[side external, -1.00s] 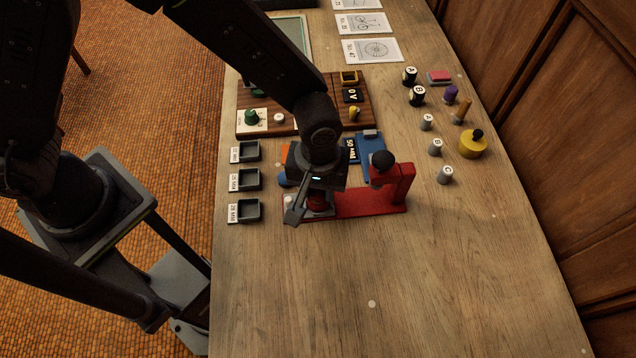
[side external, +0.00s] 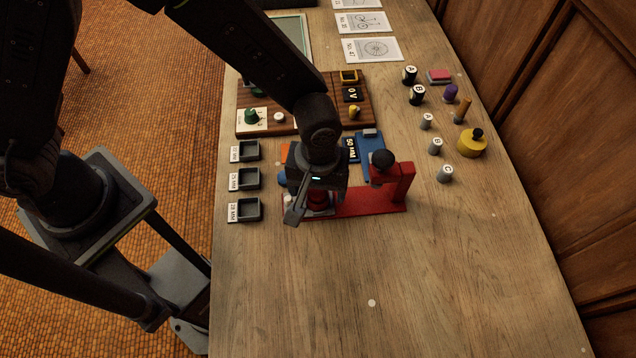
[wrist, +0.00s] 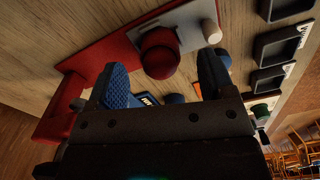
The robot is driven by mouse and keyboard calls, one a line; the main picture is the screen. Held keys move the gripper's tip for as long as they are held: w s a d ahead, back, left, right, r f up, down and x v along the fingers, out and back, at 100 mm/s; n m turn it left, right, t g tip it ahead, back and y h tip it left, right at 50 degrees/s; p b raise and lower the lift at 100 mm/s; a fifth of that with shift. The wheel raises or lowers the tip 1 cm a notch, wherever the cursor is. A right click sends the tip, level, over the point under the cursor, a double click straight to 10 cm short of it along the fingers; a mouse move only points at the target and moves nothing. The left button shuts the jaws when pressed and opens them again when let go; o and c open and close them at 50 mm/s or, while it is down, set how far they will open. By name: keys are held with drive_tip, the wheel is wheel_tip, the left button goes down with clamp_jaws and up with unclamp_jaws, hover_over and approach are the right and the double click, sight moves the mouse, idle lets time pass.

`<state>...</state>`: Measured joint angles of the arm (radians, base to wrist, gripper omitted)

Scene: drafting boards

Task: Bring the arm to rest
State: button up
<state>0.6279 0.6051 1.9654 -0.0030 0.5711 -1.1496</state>
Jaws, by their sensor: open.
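My gripper (side external: 306,208) is low over the left end of a red stand (side external: 372,203) on the wooden table. In the wrist view my gripper (wrist: 165,72) has its two blue-padded fingers spread wide apart. A round red knob (wrist: 160,50) shows between and just beyond the fingers, on a pale plate. Nothing is seen held between the fingers. In the side view my wrist and gripper hide part of the stand's left end and the red knob. Whether a finger touches the knob I cannot tell.
Small dark trays (side external: 249,180) line the left edge. A dark wooden board (side external: 310,92) and a blue block (side external: 372,150) lie behind. Labelled pegs and a yellow weight (side external: 472,144) stand right. The table's front is largely clear.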

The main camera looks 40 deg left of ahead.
drive_tip(key=shift+r, duration=3.55)
drive_tip(key=s+a+r+m+t, duration=0.3)
drive_tip(key=a+r+m+t, duration=0.1)
drive_tip(key=a+r, duration=1.25)
drive_tip(key=s+a, duration=0.2)
drive_tip(key=s+a+r+m+t, duration=0.1)
drive_tip(key=s+a, duration=0.1)
drive_tip(key=s+a+m, duration=0.1)
drive_tip(key=s+a, duration=0.1)
drive_tip(key=shift+s+a+r+t, duration=0.15)
drive_tip(key=shift+s+r+t, duration=0.05)
drive_tip(key=shift+r+t, duration=0.1)
